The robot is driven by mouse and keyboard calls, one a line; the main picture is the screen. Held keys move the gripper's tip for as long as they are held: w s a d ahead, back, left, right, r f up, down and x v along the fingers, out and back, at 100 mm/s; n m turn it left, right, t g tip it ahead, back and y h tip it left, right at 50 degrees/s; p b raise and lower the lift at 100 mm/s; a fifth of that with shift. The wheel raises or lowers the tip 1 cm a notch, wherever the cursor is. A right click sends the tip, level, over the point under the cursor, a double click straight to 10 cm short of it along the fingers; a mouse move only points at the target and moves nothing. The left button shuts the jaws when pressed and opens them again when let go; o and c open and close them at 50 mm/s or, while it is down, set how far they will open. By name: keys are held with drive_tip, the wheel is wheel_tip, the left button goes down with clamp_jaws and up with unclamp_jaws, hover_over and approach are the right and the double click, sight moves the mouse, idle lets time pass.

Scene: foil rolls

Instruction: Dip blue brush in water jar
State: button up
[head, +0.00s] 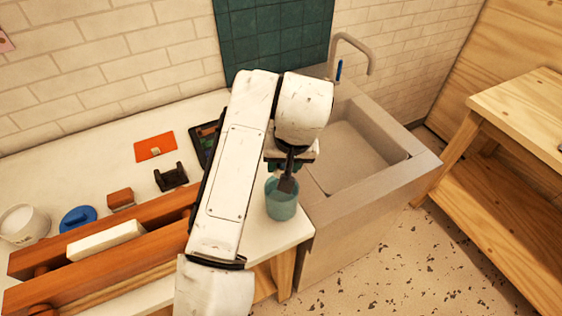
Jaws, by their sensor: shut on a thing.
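A teal water jar (281,207) stands upright on the right end of the white counter, beside the sink. My gripper (289,160) is above the jar, fingers pointing down, mostly hidden by my arm. It is shut on a dark, narrow thing like a brush (287,185), whose lower end overlaps the jar's mouth. I cannot tell how deep it reaches or whether it touches water. Its blue colour does not show clearly here.
A grey sink (375,150) with a faucet (355,44) adjoins on the right. On the counter (110,160) are an orange card (155,147), a dark holder (171,176), a blue lid (78,219), a white pot (22,226) and a wooden rack (150,218).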

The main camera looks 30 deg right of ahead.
wheel_tip(320, 180, down, 9)
drive_tip(key=b, duration=0.6)
drive_tip(key=shift+r, duration=0.1)
idle(0.6)
wheel_tip(320, 180, up, 7)
drive_tip(key=p, duration=0.6)
drive_tip(key=shift+r, duration=0.2)
idle(2.1)
drive_tip(key=shift+r+p, duration=0.4)
drive_tip(key=shift+r, duration=1.55)
